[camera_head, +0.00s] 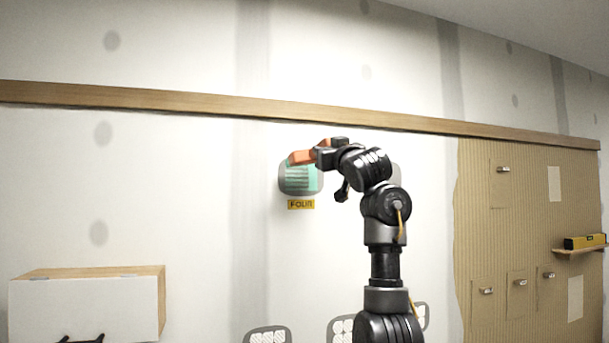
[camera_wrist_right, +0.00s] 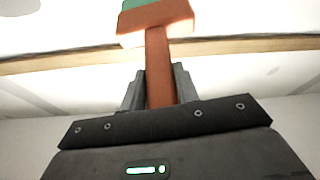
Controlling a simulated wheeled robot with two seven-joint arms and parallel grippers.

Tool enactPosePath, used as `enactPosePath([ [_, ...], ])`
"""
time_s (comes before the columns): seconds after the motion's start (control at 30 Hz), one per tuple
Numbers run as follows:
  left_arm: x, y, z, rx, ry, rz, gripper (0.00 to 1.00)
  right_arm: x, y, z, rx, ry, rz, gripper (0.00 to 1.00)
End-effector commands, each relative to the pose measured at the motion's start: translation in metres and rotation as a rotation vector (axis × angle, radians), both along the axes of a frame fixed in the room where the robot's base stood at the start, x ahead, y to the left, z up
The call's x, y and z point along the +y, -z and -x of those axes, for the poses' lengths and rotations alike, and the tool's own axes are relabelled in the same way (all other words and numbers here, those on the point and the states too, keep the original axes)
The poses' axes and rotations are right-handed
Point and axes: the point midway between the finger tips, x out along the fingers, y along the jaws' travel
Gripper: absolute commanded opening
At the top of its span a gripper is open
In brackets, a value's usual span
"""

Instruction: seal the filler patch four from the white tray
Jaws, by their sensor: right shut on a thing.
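Patch four (camera_head: 299,184) is a grey-edged wall patch with a green, pale-striped middle, above a yellow "FOUR" label (camera_head: 300,204). My right gripper (camera_head: 326,154) is raised at its upper right, shut on the handle of an orange tool (camera_head: 301,157). In the right wrist view the orange handle (camera_wrist_right: 160,75) runs up between the fingers (camera_wrist_right: 158,88) to a wide block, with green beyond it. The tool head overlaps the patch's top; contact is unclear. A dark shape at the lower left edge may be my left gripper (camera_head: 82,339); its jaws are unclear.
A white-fronted wooden box (camera_head: 85,308) is at lower left. Grey-framed pieces with white grids (camera_head: 267,336) show along the bottom edge. A wooden rail (camera_head: 200,102) crosses the wall above. A brown ribbed panel (camera_head: 530,220) and a yellow level (camera_head: 584,241) are at right.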

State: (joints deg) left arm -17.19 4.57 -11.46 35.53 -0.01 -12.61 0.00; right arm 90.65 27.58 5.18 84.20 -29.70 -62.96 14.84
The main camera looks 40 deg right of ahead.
Motion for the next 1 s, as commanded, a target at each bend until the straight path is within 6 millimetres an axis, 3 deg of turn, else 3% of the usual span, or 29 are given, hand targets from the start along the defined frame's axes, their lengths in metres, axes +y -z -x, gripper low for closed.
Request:
enactPosePath([
  [0.27, 0.000, 0.002, 0.000, 0.000, 0.000, 0.000, 0.36, -0.001, 0.006, -0.003, -0.003, 0.001, 0.003, 0.00],
  [0.37, 0.000, 0.006, 0.000, 0.000, 0.000, 0.000, 0.36, -0.007, 0.027, -0.011, -0.006, 0.014, 0.007, 0.00],
  [0.53, 0.000, 0.020, 0.000, 0.000, 0.000, 0.000, 0.36, -0.024, 0.086, -0.018, -0.019, 0.075, 0.018, 0.00],
  [0.73, 0.000, 0.037, 0.000, 0.000, 0.000, 0.000, 0.36, -0.020, 0.139, -0.002, -0.045, 0.091, 0.027, 0.00],
  [1.0, 0.000, 0.036, 0.000, 0.000, 0.000, 0.001, 0.36, 0.005, 0.126, 0.017, -0.069, 0.006, 0.026, 0.00],
])
